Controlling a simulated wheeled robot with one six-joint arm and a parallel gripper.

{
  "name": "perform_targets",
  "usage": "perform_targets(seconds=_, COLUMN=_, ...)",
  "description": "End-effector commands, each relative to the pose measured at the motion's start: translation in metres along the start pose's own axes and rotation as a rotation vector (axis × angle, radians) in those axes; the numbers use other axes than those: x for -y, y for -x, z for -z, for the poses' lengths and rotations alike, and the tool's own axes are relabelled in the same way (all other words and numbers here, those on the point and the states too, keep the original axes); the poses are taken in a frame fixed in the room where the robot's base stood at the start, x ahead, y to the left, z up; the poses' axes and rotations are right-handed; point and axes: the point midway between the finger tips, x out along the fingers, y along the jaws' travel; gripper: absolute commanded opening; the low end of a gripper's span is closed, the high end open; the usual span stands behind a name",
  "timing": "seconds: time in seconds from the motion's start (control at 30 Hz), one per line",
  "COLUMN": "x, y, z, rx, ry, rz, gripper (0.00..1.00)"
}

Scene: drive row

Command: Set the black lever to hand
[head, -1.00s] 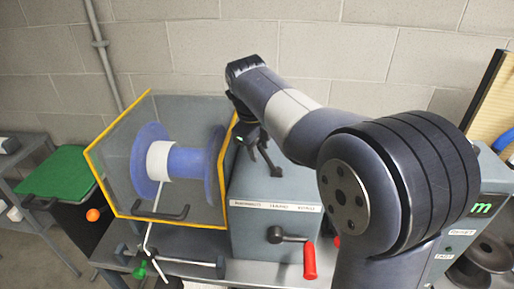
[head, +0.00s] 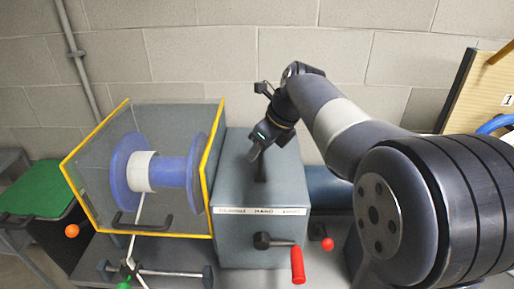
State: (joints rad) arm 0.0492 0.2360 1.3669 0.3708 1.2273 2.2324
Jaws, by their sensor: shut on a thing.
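The black lever (head: 260,172) stands up from the top of the grey drive box (head: 232,190). A white label strip (head: 262,211) runs along the box's top front edge; its middle word reads HAND, and the outer words are too small to read surely. My gripper (head: 256,157) reaches down from the upper right and is shut on the lever's upper part. The fingers hide the lever's top. The lever's visible lower part is roughly in line with the middle word, but its exact setting is hard to tell.
A yellow-edged clear guard (head: 209,150) around a blue spool (head: 175,170) stands close at the left. A red-handled crank (head: 297,264) sticks out of the box front, with a red knob (head: 327,244) beside it. A block wall stands behind.

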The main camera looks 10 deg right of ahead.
Motion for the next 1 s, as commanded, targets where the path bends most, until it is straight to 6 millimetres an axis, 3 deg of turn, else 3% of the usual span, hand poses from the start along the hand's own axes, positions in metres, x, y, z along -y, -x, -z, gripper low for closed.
perform_targets(seconds=0.33, x=0.001, y=0.001, z=0.000, rx=0.004, ry=-0.001, rz=0.000, gripper=0.00)
perform_targets(seconds=0.37, x=0.001, y=0.001, z=0.000, rx=0.003, ry=-0.001, rz=0.000, gripper=0.35)
perform_targets(seconds=0.6, x=0.000, y=0.000, z=0.000, rx=0.002, ry=-0.001, rz=0.000, gripper=0.54)
perform_targets(seconds=0.87, x=0.000, y=0.002, z=0.000, rx=0.002, ry=0.000, rz=-0.001, gripper=0.54)
perform_targets(seconds=1.0, x=0.001, y=0.017, z=0.000, rx=0.004, ry=-0.001, rz=0.002, gripper=0.54)
